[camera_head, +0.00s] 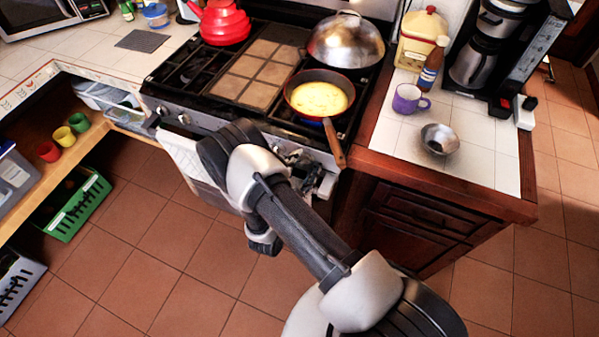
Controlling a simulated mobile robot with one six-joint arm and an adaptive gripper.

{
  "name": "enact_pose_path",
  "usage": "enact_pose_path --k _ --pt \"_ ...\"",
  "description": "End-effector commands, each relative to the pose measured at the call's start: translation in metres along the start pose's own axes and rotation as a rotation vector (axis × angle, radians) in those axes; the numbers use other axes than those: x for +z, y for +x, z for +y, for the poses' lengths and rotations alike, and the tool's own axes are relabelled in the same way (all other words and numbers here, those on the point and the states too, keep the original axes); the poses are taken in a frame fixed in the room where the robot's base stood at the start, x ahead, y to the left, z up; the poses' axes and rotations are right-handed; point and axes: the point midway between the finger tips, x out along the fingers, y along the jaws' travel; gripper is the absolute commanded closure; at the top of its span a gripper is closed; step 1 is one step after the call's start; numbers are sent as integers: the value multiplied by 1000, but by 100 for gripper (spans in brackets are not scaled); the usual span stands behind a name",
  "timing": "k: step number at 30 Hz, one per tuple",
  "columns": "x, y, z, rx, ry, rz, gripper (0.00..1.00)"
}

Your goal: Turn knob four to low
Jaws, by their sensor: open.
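The stove (215,135) stands against the back counter with its knobs along the front panel. Two knobs, a left one (162,110) and one beside it (184,119), show at the left of the panel. My gripper (310,168) is open at the right part of the panel, below the pan handle. My arm and gripper cover the knobs there, so I cannot tell knob four's setting or whether I touch it. A frying pan (320,97) with yellow food sits on the front right burner, with a bluish glow under it.
The pan's wooden handle (334,146) sticks out over the stove's front edge, close to my gripper. A domed metal lid (345,42) and a red kettle (220,22) are at the back. A purple mug (409,99) and metal bowl (439,139) stand on the right counter.

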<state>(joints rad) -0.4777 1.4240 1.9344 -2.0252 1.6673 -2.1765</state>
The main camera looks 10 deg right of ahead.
Motion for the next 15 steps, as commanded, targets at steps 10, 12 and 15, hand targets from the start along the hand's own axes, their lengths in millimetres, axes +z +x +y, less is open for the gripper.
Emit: enact_pose_path --k 10,12,15 --pt "2 -63 -2 -6 -2 -8 41" --pt "1 -78 -1 -6 -3 -6 41" --pt "1 -95 -1 -4 -1 -5 41"
